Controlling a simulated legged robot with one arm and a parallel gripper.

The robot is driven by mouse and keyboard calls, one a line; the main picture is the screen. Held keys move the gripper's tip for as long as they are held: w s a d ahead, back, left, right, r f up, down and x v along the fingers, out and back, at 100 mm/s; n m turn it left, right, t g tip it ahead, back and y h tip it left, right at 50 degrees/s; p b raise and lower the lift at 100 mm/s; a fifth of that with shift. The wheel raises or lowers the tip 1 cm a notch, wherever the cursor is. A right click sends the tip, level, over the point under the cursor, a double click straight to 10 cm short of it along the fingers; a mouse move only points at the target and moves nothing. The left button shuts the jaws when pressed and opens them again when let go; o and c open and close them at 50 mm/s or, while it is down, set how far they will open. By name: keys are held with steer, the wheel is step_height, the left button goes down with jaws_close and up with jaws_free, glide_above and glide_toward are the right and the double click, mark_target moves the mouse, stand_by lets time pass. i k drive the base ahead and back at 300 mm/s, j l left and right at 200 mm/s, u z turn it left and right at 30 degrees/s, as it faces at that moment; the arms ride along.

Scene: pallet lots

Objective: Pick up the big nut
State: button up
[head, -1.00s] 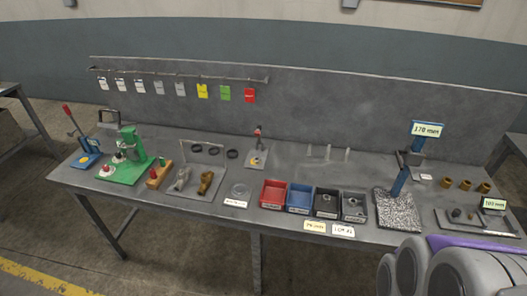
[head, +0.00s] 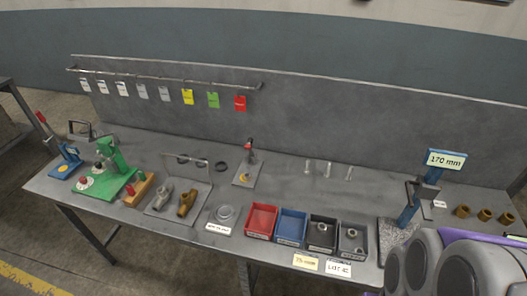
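Small nut-like rings show in two bins on the bench. One ring (head: 322,227) lies in the black bin (head: 309,239), and another (head: 351,233) lies in the dark grey bin (head: 341,248) to its right. Several brass-coloured ring-like pieces (head: 462,211) stand at the far right of the bench. At this size I cannot tell which piece is the big nut. Grey rounded links of my arm fill the lower right corner and hide part of the bench. My gripper is not visible.
A red bin (head: 261,220) and a blue bin (head: 291,227) stand left of the black one. A blue stand with a 170 mm sign (head: 446,160) rises at the right. A green press (head: 111,158) stands at the left. The bench middle behind the bins is mostly clear.

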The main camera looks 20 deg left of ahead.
mark_target(246, 177)
steer(key=i+u, duration=0.15)
steer(key=u, duration=0.25)
steer(key=i+l+u, duration=0.1)
steer(key=u, duration=0.3)
steer(key=i+l+u, duration=0.1)
steer(key=u, duration=0.85)
